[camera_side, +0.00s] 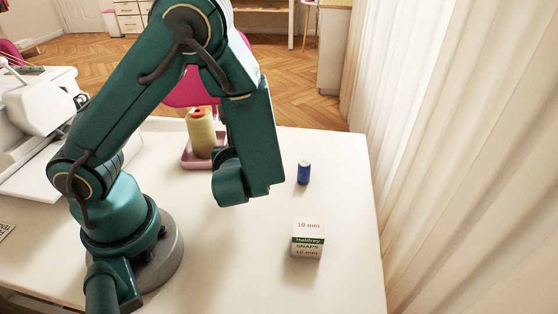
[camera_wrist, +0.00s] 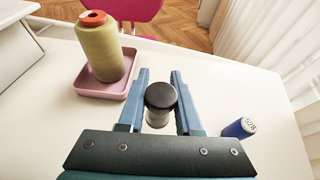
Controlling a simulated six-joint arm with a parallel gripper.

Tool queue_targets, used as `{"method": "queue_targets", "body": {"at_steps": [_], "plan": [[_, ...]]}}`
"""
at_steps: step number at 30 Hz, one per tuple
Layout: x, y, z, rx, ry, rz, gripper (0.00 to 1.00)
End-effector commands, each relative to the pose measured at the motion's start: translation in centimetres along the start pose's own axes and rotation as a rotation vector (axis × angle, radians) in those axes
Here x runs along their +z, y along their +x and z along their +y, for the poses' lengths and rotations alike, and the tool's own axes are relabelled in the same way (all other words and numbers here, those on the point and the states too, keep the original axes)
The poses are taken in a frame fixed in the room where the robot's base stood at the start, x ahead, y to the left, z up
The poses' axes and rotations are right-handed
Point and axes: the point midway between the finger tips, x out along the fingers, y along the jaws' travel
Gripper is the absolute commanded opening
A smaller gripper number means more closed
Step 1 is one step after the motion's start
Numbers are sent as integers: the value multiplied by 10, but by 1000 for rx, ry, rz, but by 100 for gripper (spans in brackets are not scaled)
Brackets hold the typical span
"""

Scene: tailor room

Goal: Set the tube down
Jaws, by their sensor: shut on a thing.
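The tube (camera_wrist: 160,99), with a round black cap and a paler body below it, shows in the wrist view between the two blue fingers of my gripper (camera_wrist: 159,104). My gripper is shut on it. The tube's lower end is hidden, so I cannot tell whether it touches the white table (camera_wrist: 40,128). In the side view my own arm hides both the fingers and the tube.
A yellow-green thread cone (camera_side: 201,133) stands in a pink tray (camera_side: 190,160), left of my gripper. A blue spool (camera_side: 304,173) stands to the right. A small snaps box (camera_side: 308,238) sits nearer the front. The table's right part is otherwise clear.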

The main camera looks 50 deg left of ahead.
Motion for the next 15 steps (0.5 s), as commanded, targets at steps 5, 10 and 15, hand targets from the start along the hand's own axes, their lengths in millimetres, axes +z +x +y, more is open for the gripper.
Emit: {"method": "queue_targets", "body": {"at_steps": [5, 10, 15], "plan": [[-17, 7, 0, 0, 3, 0, 0], [-23, 10, 0, 0, 0, 0, 0], [-37, 15, 1, 1, 5, 0, 0]]}}
